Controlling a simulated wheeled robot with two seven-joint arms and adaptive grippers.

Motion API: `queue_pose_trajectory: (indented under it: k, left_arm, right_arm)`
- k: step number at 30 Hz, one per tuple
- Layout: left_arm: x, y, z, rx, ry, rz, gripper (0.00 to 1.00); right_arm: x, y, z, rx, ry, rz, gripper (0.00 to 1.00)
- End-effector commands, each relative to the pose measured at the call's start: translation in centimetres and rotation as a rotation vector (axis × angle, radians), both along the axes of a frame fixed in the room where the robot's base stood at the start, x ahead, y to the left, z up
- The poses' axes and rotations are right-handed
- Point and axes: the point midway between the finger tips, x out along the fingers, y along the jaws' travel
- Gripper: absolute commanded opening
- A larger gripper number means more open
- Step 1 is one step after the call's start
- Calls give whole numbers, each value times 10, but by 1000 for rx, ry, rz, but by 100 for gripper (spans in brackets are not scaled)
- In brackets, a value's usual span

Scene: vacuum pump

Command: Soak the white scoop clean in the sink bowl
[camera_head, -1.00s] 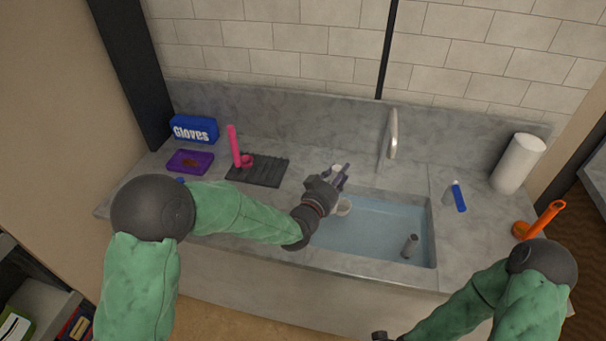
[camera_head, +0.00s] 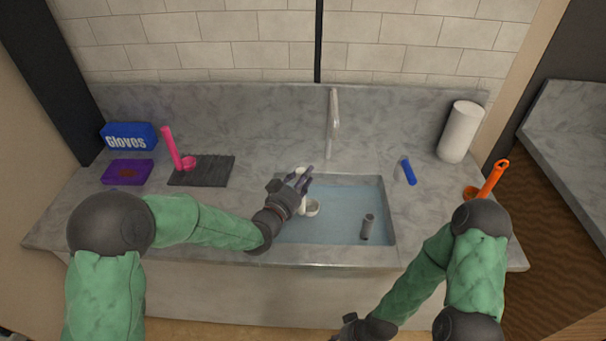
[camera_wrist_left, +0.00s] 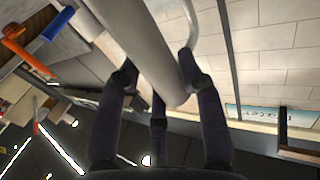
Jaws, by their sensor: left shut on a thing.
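The white scoop (camera_head: 312,208) hangs from my left gripper (camera_head: 303,181) with its cup low in the left part of the sink bowl (camera_head: 388,238). The bowl holds bluish water; I cannot tell how deep the cup sits in it. My left gripper is shut on the scoop's pale handle, which runs between the fingers in the left wrist view (camera_wrist_left: 150,50). My right gripper (camera_head: 352,325) is low in front of the counter, partly cut off by the frame's bottom edge; its fingers do not show clearly.
A pink scoop (camera_head: 172,148) is by a dark ribbed mat (camera_head: 205,170), left. A blue object (camera_head: 408,171), paper roll (camera_head: 460,132) and orange scoop (camera_head: 493,180) are right.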

Motion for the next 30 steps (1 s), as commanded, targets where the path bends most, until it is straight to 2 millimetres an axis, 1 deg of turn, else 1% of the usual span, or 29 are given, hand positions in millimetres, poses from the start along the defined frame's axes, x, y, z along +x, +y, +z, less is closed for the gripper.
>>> queue_pose_trajectory:
  k: [1,16,26,27,30]
  left_arm:
    - [0,0,-9,0,0,0,0]
    - [0,0,-52,0,0,0,0]
    - [0,0,-79,0,0,0,0]
    - [0,0,-80,0,2,0,0]
    - [0,0,-87,0,2,0,0]
  right_arm:
    - [0,0,-9,0,1,0,40]
    - [0,0,-50,0,1,0,40]
    - [0,0,-72,0,0,0,40]
    - [0,0,-69,0,1,0,40]
    - [0,0,-67,0,0,0,40]
